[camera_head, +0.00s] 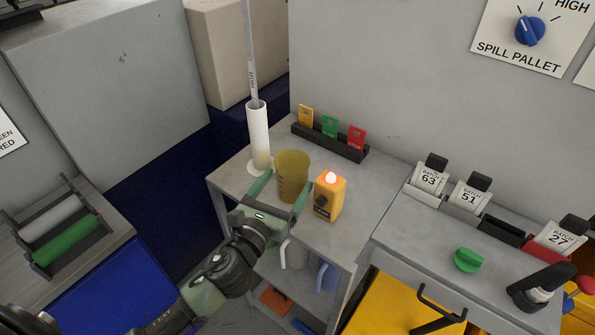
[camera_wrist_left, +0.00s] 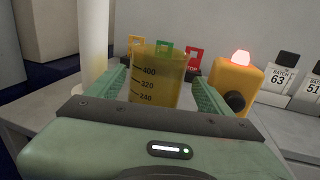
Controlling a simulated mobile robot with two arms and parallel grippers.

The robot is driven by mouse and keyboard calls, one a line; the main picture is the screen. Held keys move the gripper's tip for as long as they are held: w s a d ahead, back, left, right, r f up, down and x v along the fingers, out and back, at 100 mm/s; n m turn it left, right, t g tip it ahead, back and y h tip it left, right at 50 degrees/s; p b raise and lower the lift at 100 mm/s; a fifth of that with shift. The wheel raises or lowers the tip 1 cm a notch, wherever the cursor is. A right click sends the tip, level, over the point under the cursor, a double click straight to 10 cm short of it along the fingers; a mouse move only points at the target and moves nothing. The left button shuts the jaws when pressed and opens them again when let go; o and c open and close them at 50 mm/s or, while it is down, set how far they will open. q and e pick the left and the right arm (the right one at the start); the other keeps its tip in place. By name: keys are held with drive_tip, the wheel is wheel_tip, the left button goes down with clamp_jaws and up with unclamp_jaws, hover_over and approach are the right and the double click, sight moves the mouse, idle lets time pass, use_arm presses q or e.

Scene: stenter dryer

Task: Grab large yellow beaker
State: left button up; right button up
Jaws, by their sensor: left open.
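The large yellow beaker (camera_head: 292,177) stands upright on the grey table, between a white tube and an orange box. In the left wrist view the beaker (camera_wrist_left: 158,82) sits between the two green fingers, with markings 400, 320 and 240 facing me. My left gripper (camera_head: 281,190) is open, with one finger at each side of the beaker. A gap shows at the right finger; whether the left finger touches is unclear. The beaker's base is hidden by the gripper body in the wrist view. My right gripper is not in view.
The white tube (camera_head: 259,135) stands close left of the beaker. The orange box (camera_head: 330,196) with a lit lamp stands close right. A dark rack (camera_head: 330,143) with yellow, green and red cards lies behind. White and blue jugs stand on the shelf below.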

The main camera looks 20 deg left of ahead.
sight(298, 161)
use_arm(q)
drive_tip(key=w, duration=0.3)
drive_tip(key=shift+d+p, duration=0.15)
drive_tip(key=shift+p, duration=0.25)
drive_tip(key=w+p, duration=0.1)
drive_tip(key=w, duration=0.3)
drive_tip(key=shift+w+d+f, duration=0.15)
drive_tip(key=shift+w, duration=0.2)
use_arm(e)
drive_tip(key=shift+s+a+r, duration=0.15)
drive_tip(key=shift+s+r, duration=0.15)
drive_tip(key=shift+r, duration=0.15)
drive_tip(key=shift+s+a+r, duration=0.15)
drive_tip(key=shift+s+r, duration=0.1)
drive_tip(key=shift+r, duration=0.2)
use_arm(q)
drive_tip(key=shift+s, duration=0.1)
drive_tip(key=c, duration=1.1)
drive_tip(key=shift+c, duration=0.2)
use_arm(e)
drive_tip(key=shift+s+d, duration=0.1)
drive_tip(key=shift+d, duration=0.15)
